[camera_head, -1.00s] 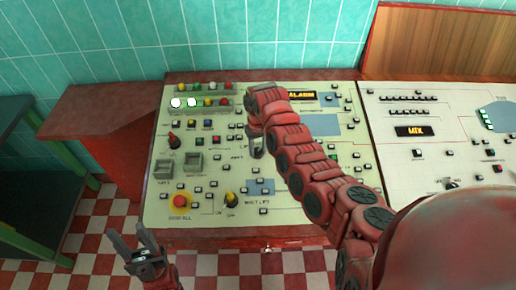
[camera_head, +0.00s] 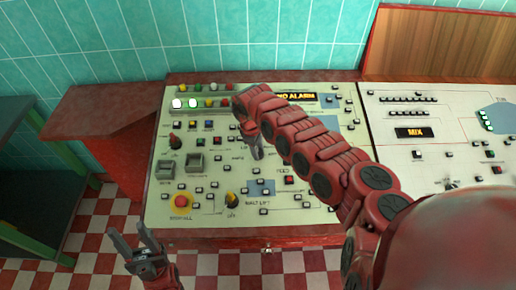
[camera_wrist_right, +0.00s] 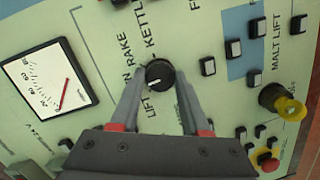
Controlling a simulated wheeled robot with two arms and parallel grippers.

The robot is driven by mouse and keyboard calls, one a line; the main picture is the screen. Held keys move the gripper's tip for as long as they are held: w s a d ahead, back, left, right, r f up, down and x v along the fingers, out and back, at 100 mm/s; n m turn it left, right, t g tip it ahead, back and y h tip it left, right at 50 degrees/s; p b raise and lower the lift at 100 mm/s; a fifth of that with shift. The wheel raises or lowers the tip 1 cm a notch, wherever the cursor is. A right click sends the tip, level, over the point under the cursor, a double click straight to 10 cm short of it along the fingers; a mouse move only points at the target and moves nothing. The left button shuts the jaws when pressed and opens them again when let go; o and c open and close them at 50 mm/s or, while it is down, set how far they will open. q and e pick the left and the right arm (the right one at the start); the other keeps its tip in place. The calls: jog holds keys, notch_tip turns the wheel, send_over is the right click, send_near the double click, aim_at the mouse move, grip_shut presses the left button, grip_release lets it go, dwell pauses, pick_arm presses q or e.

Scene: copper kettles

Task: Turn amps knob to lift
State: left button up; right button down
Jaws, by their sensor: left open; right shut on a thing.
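The amps knob (camera_wrist_right: 159,74) is round and black with a white pointer mark. In the right wrist view it sits between the fingertips of my right gripper (camera_wrist_right: 159,72), which is shut on it. The white mark points down and slightly left, towards the word LIFT (camera_wrist_right: 153,105). RAKE and KETTLE are printed above the knob. In the head view my right gripper (camera_head: 257,146) is at the middle of the left panel, and the knob is hidden there. My left gripper (camera_head: 131,236) is open and empty in front of the panel's left corner.
A gauge with a red needle (camera_wrist_right: 55,78) is left of the knob. A black and yellow switch (camera_wrist_right: 283,101) and several small buttons surround it. A red stop button (camera_head: 181,201) is near the panel's front left. A second panel (camera_head: 440,150) stands to the right.

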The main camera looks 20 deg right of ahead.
jog(key=n, duration=0.4)
jog(key=shift+a+t+h, duration=0.1)
jog(key=shift+t+h, duration=0.2)
jog(key=shift+s+n+t, duration=0.1)
jog(key=shift+n+t, duration=0.2)
jog(key=shift+n, duration=1.6)
jog(key=shift+a, duration=0.1)
jog(key=shift+c, duration=1.9)
grip_release()
